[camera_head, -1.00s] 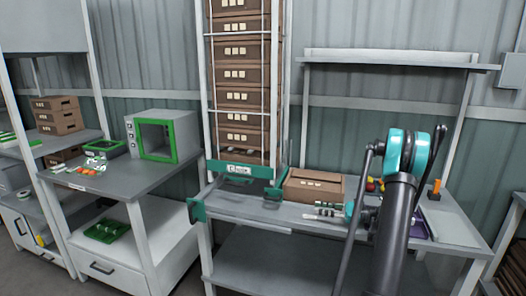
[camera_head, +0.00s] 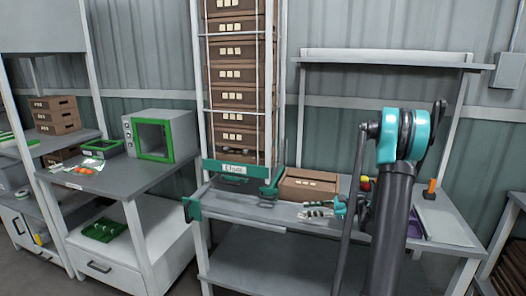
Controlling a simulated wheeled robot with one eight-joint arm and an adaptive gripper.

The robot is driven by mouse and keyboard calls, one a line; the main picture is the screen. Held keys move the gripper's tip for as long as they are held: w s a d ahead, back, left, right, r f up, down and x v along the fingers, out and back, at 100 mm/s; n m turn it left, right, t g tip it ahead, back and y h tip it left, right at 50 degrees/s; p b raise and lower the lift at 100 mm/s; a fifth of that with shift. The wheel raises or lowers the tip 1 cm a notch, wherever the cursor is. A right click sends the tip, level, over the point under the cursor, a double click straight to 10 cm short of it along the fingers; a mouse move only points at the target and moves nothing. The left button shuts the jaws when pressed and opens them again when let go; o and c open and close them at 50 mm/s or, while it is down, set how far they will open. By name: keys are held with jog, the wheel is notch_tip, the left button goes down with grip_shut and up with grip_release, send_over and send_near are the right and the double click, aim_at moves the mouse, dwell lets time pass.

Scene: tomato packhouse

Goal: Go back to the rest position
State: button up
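My arm rises in front of the workbench (camera_head: 232,209) at the right of the head view, with its teal elbow joint in the upper right. My gripper (camera_head: 312,211) is small and partly hidden by my own arm. It is over the bench, just in front of a brown box (camera_head: 309,184). I see nothing clearly held in it. Its fingers are too small to tell whether they are open or shut.
A tall rack of brown crates (camera_head: 236,96) stands left of the brown box. Red and yellow round items (camera_head: 366,183), an orange-handled tool (camera_head: 431,189) and a white board (camera_head: 446,228) lie near my arm. A green-framed oven (camera_head: 155,139) stands on the left table.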

jog(key=s+a+n+g+h, duration=0.1)
jog(key=s+a+n+h, duration=0.25)
jog(key=s, duration=0.35)
jog(key=s+a+n+h, duration=0.3)
jog(key=s+n, duration=0.1)
jog(key=s, duration=0.2)
jog(key=s+d+f+n+h, duration=0.2)
jog(key=s+d+n+h, duration=0.1)
jog(key=s, duration=0.5)
jog(key=s+d+f+n+h, duration=0.2)
jog(key=s+n+h, duration=0.3)
jog(key=s, duration=0.4)
jog(key=shift+d+f+n+t, duration=0.2)
jog(key=shift+d+n+t, duration=0.1)
jog(key=shift+d+n, duration=0.5)
jog(key=shift+s+a, duration=0.1)
